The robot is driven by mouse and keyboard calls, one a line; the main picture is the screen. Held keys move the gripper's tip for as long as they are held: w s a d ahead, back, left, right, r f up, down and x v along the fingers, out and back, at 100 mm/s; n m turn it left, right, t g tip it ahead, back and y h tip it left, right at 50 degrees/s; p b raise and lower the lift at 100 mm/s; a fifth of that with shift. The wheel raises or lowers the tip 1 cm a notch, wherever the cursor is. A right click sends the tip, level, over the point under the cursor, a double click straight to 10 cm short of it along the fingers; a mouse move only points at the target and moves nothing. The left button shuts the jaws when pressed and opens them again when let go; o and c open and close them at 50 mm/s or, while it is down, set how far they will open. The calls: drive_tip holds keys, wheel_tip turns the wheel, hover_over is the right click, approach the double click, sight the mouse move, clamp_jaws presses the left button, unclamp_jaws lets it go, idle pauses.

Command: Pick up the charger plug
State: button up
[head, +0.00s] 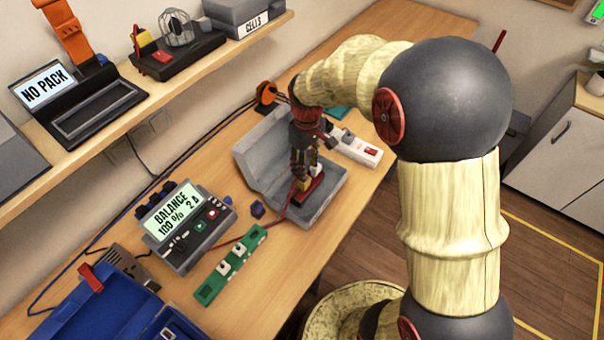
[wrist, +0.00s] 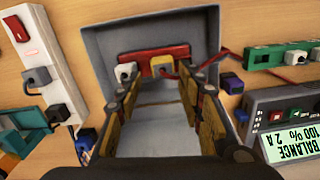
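A dark red block (wrist: 150,55) lies in the grey open tray (wrist: 95,43), with a yellow socket (wrist: 163,66) in its middle. A grey plug (wrist: 166,72) sits at that socket, and a white plug (wrist: 125,72) is at the block's left end. A red cable runs from the block toward the right. Which plug is the charger plug, I cannot tell for sure. My gripper (wrist: 158,82) is open, its fingers apart on either side of the yellow socket, with nothing visibly held. In the head view my gripper (head: 303,172) points down into the tray, over the red block (head: 308,190).
The tray's raised walls surround my gripper. A white power strip (head: 360,149) stands to the right. A shelf (head: 200,62) runs along the wall.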

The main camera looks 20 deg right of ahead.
drive_tip(key=shift+w+r+n, duration=0.15)
drive_tip(key=shift+r+n, duration=0.15)
drive_tip(key=shift+n, duration=0.1)
drive_tip(key=shift+s+a, duration=0.1)
drive_tip(key=shift+s, duration=0.15)
drive_tip(key=shift+f, duration=0.3)
drive_tip(key=shift+w+f, duration=0.15)
drive_tip(key=shift+f, duration=0.7)
drive_tip(key=shift+a+f+b, duration=0.1)
drive_tip(key=shift+f+b, duration=0.75)
drive_tip(key=shift+f, duration=1.85)
drive_tip(key=shift+c, duration=0.2)
drive_tip(key=c, duration=0.7)
clamp_jaws()
